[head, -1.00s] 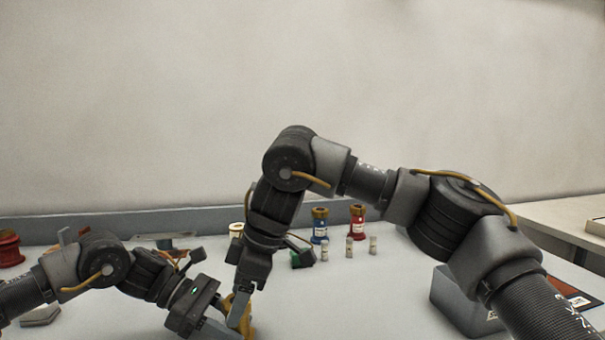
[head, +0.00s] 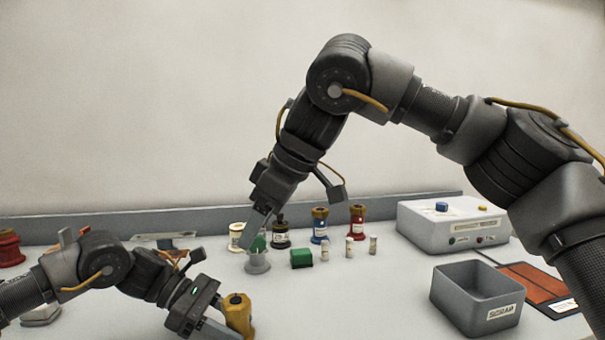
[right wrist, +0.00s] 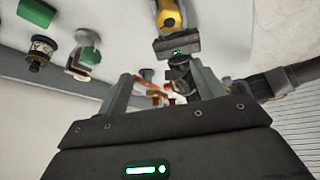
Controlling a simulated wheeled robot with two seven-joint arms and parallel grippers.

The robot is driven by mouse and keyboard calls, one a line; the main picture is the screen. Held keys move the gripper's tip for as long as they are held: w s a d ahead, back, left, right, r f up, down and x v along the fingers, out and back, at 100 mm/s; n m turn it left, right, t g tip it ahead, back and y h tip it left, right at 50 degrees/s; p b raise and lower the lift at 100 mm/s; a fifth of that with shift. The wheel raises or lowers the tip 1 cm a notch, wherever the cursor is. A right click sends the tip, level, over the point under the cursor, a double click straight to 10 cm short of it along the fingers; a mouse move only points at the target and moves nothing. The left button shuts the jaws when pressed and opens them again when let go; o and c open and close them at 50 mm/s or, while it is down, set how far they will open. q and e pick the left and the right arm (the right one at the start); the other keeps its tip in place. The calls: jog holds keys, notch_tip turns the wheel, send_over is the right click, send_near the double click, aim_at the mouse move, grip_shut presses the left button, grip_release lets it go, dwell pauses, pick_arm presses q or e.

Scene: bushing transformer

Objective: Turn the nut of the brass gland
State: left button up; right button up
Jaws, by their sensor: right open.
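The brass gland (head: 238,313), a yellow-gold piece with a dark hole in its top, is at the lower middle of the head view. My left gripper (head: 222,326) is shut on it from the left; its lower part is hidden. The gland (right wrist: 169,14) also shows at the top of the right wrist view, by the left gripper. My right gripper (head: 257,229) is open and empty, raised above and behind the gland, apart from it. Its two fingers (right wrist: 161,88) stand spread in the right wrist view.
Behind the right gripper are a grey cone-like piece with a green top (head: 258,262), a green block (head: 302,258) and several coloured spools and small vials. A grey scrap bin (head: 476,298) and a white control box (head: 450,226) stand at the right. The table's middle front is clear.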

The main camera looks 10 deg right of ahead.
jog(key=w+d+r+t+y, duration=0.1)
jog(key=w+d+r+t, duration=0.2)
jog(key=r, duration=0.3)
jog(key=w+d+r+m+t+y, duration=0.1)
jog(key=w+d+r+t+y, duration=0.1)
jog(key=r, duration=0.5)
jog(key=w+d+r+t+y, duration=0.1)
jog(key=w+d+r+t, duration=0.3)
jog(key=r, duration=0.3)
jog(key=shift+w+d, duration=0.15)
jog(key=shift+w, duration=0.3)
jog(key=shift+r, duration=0.1)
